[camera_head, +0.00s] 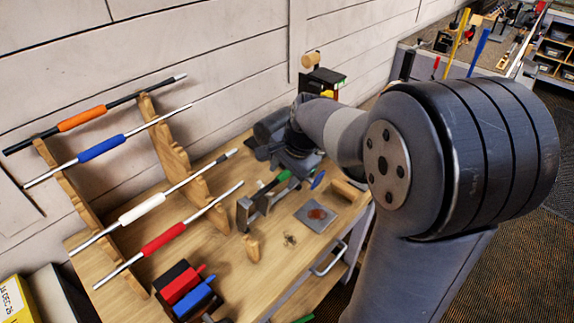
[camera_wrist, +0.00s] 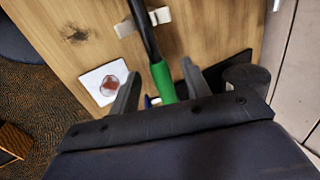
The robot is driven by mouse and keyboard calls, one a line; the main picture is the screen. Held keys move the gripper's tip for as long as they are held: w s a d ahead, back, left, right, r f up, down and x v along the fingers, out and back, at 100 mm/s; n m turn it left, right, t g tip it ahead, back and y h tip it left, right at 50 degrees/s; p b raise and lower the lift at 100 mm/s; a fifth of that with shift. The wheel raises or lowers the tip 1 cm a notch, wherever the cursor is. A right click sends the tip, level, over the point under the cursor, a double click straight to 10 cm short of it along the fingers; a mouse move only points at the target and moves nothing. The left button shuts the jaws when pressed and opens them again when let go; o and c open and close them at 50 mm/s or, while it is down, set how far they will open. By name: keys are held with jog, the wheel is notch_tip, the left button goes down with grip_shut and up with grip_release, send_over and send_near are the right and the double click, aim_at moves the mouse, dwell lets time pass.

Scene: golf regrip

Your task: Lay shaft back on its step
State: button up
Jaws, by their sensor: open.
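A shaft with a green grip (camera_wrist: 163,82) runs between the two fingers of my open gripper (camera_wrist: 160,72) in the wrist view. The fingers stand apart on either side of the green grip; contact is not clear. The dark bare shaft (camera_wrist: 142,28) passes between pale blocks farther out. In the head view the green grip (camera_head: 277,181) shows just below my gripper (camera_head: 297,172), whose fingers are mostly hidden. A wooden stepped rack (camera_head: 172,140) at the left holds shafts with orange (camera_head: 82,119), blue (camera_head: 101,148), white (camera_head: 142,208) and red (camera_head: 163,239) grips.
A grey metal holder (camera_head: 250,211) stands at the bench middle. A pale square pad with a reddish spot (camera_head: 300,210) lies to its right. Red and blue blocks (camera_head: 193,300) sit at the front. A panelled wall (camera_head: 225,55) closes the back. A blue disc (camera_head: 318,180) is near my gripper.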

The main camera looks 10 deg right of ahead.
jog(key=shift+c, duration=0.2)
grip_shut()
dwell(0.3)
jog(key=shift+w+d, duration=0.6)
jog(key=shift+d, duration=0.25)
dwell(0.8)
jog(key=shift+r+p, duration=0.1)
jog(key=shift+p, duration=0.2)
jog(key=shift+p+v, duration=1.15)
jog(key=shift+v, duration=0.25)
jog(key=shift+w+a, duration=0.1)
